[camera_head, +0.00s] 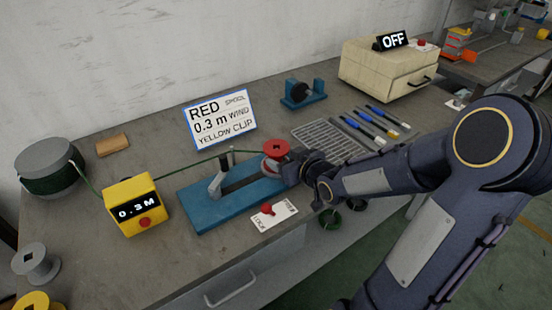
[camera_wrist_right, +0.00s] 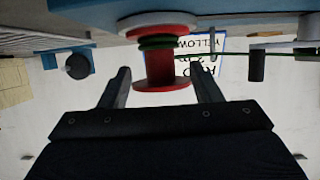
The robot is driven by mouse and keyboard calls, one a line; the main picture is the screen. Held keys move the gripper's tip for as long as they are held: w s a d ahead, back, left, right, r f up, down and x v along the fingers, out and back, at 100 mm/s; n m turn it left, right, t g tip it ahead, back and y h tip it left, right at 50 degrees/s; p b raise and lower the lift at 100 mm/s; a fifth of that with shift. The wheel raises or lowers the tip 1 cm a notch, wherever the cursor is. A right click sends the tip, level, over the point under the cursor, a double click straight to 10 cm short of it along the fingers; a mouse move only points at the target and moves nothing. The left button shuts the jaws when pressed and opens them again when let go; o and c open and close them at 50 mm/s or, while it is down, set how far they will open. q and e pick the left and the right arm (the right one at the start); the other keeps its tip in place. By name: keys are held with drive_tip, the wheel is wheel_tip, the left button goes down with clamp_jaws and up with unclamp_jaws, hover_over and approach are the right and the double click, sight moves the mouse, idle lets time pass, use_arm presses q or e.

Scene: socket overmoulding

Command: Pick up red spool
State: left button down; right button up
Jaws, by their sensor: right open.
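The red spool (camera_head: 276,148) sits at the right end of the blue winding stand (camera_head: 205,214), with a green cord running to it from the left. In the right wrist view the red spool (camera_wrist_right: 160,70) shows upside down, with green cord wound around its core and a white disc at its base. My right gripper (camera_head: 296,170) is at the spool's right side in the head view. Its two fingers (camera_wrist_right: 163,78) are open, one on each side of the spool, with gaps visible. My left gripper is not in view.
A yellow 0.3 M counter (camera_head: 133,206) and a green cord drum (camera_head: 50,167) stand at left. A sign (camera_head: 220,118) stands behind the stand. A grey grid tray (camera_head: 325,140), several pens (camera_head: 365,132) and a beige box (camera_head: 385,70) lie to the right. A card with a red button (camera_head: 272,215) lies in front.

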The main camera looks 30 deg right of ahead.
drive_tip(key=x, duration=0.5)
drive_tip(key=shift+b, duration=0.35)
drive_tip(key=shift+s, duration=0.1)
